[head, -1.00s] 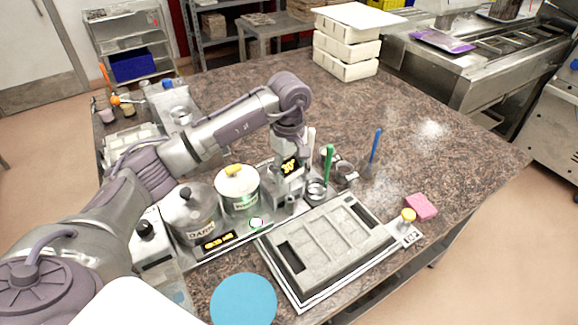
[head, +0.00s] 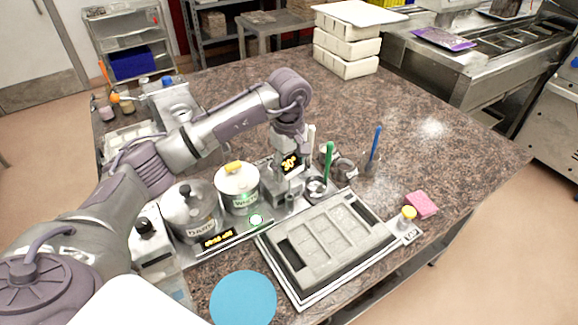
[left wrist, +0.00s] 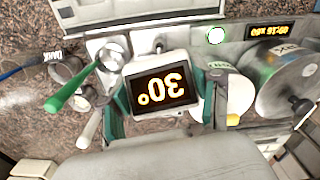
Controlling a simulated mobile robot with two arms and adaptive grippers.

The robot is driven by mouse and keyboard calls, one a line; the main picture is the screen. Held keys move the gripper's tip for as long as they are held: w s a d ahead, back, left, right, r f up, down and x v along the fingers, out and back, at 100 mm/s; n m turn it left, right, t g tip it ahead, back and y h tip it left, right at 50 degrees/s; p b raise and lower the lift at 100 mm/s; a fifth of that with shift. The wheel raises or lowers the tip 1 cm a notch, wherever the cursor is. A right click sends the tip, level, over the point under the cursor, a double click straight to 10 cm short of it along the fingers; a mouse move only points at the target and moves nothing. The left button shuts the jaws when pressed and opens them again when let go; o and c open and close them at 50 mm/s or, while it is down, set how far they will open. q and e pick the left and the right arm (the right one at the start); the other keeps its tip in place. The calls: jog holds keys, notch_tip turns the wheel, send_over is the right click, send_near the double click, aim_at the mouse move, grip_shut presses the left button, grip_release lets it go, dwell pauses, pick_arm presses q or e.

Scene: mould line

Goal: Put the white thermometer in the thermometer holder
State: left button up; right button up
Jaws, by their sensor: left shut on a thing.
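The white thermometer (left wrist: 133,82) is a small box with a dark display reading 30°, upside down in the left wrist view. Its display also shows in the head view (head: 290,163). My left gripper (left wrist: 164,100) is shut on it, with one finger along each side. In the head view my left gripper (head: 288,160) points down over the metal station beside the white-lidded pot. A small metal piece (left wrist: 158,46) shows just beyond the thermometer in the left wrist view. I cannot tell whether this is the thermometer holder or whether they touch. My right gripper is not in view.
Two pots (head: 238,188) (head: 190,212) stand left of the gripper.

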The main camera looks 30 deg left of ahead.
aim_at(289, 193)
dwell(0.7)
pick_arm(q)
jog(key=shift+b, duration=0.45)
dwell(0.5)
jog(key=shift+f+b, duration=0.75)
jog(key=shift+f, duration=0.1)
jog(key=shift+f+b, duration=2.5)
jog(key=shift+f, duration=0.55)
jog(key=o, duration=1.2)
